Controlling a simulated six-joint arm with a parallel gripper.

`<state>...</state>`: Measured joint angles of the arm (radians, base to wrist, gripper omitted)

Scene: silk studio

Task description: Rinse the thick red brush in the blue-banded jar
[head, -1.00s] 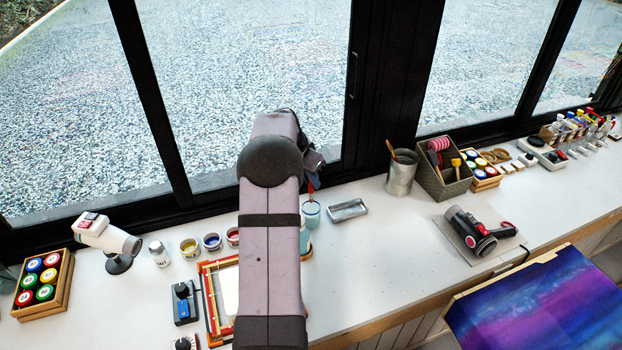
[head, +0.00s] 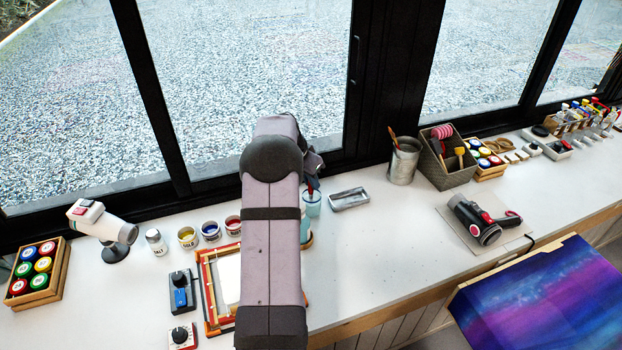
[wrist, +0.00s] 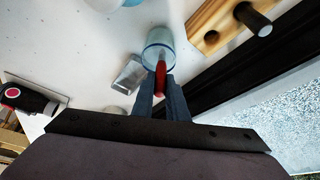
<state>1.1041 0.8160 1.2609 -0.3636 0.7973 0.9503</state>
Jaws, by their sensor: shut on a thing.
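My gripper (wrist: 160,92) is shut on the red brush (wrist: 160,76), which points away from the wrist into the mouth of the glass jar (wrist: 153,55). The jar has a bluish band and stands upright on the counter. In the head view the jar (head: 312,207) shows just right of my arm, with a bit of the red brush (head: 311,190) at its rim. The brush's bristles are hidden, and I cannot tell how deep they reach. My arm hides most of the gripper in the head view.
A metal tray (head: 349,198) lies right of the jar. A metal can (head: 403,163) and a divided caddy (head: 448,170) stand farther right. Paint pots (head: 211,232) and a wooden frame (head: 207,290) are left of my arm. The window is close behind.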

